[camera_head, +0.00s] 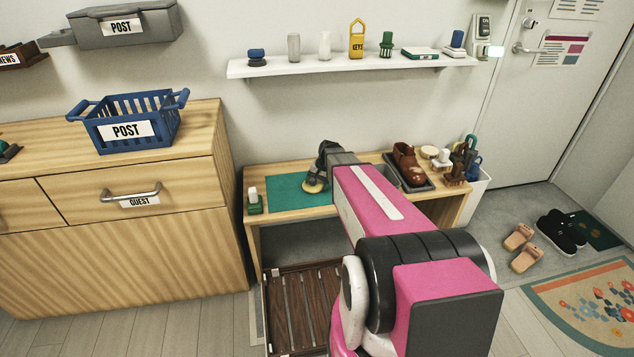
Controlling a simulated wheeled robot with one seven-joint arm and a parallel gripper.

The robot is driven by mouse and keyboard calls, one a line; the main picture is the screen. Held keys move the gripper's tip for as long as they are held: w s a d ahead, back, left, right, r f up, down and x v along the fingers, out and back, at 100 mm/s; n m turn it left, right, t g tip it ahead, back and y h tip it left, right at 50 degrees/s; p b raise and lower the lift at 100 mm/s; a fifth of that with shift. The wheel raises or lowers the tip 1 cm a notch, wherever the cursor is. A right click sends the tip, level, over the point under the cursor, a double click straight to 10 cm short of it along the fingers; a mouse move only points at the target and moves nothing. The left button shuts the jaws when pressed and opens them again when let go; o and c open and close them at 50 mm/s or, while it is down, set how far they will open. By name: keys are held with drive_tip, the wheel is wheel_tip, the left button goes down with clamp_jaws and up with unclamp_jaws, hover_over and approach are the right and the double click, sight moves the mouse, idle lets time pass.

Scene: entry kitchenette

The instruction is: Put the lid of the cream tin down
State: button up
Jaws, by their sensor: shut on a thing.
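My gripper (318,178) is small and dark in the picture, at the far end of my pink arm, over the left part of the bench. It is shut on a round tan piece, which I take to be the lid (314,187). The lid is low over the green mat (285,194); I cannot tell whether it touches the mat. A round cream-coloured thing (429,151) shows at the back right of the bench, by the shoes; I cannot tell whether it is the cream tin. My arm hides the middle of the bench.
A small green bottle with a white cap (254,201) stands left of the mat. Brown shoes (408,164) sit in a dark tray, with brushes (456,173) to their right. A shelf (350,66) hangs above. The left half of the mat is clear.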

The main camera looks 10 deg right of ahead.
drive_tip(key=shift+f, duration=0.25)
drive_tip(key=o, duration=1.2)
drive_tip(key=shift+f, duration=0.1)
drive_tip(key=shift+f, duration=0.1)
drive_tip(key=shift+c, duration=0.2)
drive_tip(key=shift+o, duration=0.6)
drive_tip(key=shift+r, duration=0.55)
drive_tip(key=v, duration=1.2)
drive_tip(key=s+a+f+n+h, duration=0.1)
drive_tip(key=s+a+n, duration=0.1)
drive_tip(key=s, duration=0.8)
drive_tip(key=s+a+f+n+g+h, duration=0.1)
drive_tip(key=s+a+n+h, duration=0.1)
drive_tip(key=s, duration=0.8)
drive_tip(key=shift+a+f+n, duration=0.35)
drive_tip(key=shift+f+n, duration=0.05)
drive_tip(key=shift+n, duration=0.1)
